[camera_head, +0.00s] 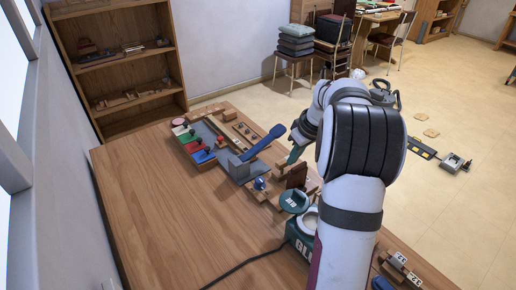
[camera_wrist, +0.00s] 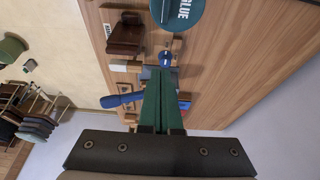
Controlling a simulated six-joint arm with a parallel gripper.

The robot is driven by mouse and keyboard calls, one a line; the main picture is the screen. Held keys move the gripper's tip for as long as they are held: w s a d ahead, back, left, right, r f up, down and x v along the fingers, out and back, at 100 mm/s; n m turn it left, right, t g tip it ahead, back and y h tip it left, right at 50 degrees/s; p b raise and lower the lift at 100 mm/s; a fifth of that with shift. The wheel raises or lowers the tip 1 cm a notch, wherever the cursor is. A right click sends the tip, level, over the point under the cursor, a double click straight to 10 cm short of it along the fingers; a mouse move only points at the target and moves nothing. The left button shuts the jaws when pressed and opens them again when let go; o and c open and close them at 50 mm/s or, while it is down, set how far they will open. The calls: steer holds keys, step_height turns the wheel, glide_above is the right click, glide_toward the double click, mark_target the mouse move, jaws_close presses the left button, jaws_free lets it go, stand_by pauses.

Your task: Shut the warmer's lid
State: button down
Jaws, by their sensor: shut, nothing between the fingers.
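The warmer is a dark green glue pot (camera_head: 298,241) with white lettering and a pale round opening (camera_head: 309,220), on the table and partly hidden behind my arm. Its round green lid (camera_head: 294,201) is open, at the far left side of the opening. In the wrist view a teal disc marked GLUE (camera_wrist: 178,12), which looks like the lid, is cut by the top edge. My gripper (camera_head: 291,158) is above the table, beyond the lid and apart from it. Its green fingers (camera_wrist: 160,75) are shut and empty in the wrist view.
A grey tool with a blue handle (camera_head: 262,142) and a tray of coloured items (camera_head: 200,140) sit at the table's far end. A black cable (camera_head: 245,264) crosses the table, whose left side (camera_head: 160,215) is clear.

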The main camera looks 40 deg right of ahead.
mark_target(308, 208)
step_height(308, 208, down, 9)
steer(key=shift+s+a+r, duration=0.1)
steer(key=shift+s, duration=0.35)
steer(key=s, duration=0.8)
steer(key=shift+s, duration=0.35)
